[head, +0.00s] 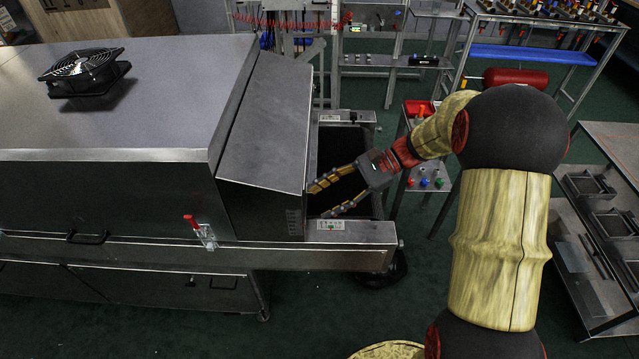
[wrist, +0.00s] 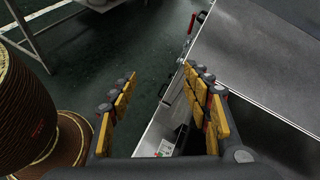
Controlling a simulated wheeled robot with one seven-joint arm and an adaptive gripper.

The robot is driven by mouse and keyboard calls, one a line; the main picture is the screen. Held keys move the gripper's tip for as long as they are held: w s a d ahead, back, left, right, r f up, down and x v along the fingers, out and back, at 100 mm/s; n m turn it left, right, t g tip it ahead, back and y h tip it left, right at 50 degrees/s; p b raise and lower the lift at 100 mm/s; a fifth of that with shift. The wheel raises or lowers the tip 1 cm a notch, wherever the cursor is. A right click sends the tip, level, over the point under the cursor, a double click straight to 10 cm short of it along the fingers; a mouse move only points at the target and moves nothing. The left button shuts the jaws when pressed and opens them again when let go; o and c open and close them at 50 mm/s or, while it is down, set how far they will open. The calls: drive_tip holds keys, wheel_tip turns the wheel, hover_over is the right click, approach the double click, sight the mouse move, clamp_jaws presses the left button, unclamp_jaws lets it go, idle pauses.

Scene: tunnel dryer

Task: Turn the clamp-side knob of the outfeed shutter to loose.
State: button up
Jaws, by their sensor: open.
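The outfeed end of the dryer, a sloped grey metal hood (head: 268,125), stands left of centre in the head view. Its end face is turned away, so the shutter and its knobs cannot be made out. A red-handled toggle clamp (head: 205,235) sits on the near side wall; its red handle also shows at the top of the wrist view (wrist: 191,23). My gripper (head: 321,201) is open and empty, with its fingers pointing left towards the end face, above the outfeed frame. In the wrist view my gripper (wrist: 160,74) has its yellow-padded fingers apart, with nothing between them.
The outfeed frame's near rail (head: 355,232) carries a small label, and a dark opening lies beyond it. A black fan (head: 84,72) sits on the dryer top. A small cart with coloured knobs (head: 425,183) stands behind my arm. A grey rack (head: 600,215) stands right.

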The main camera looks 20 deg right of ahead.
drive_tip(key=w+d+f+m+t+y+p, duration=0.1)
drive_tip(key=w+d+f+m+t+y, duration=0.4)
drive_tip(key=w+d+f+m, duration=0.3)
drive_tip(key=r+b+x, duration=0.1)
drive_tip(key=x, duration=0.6)
drive_tip(key=shift+s+n, duration=0.2)
drive_tip(key=shift+n, duration=0.2)
drive_tip(key=c, duration=0.3)
drive_tip(key=c, duration=0.8)
drive_tip(key=shift+c, duration=0.2)
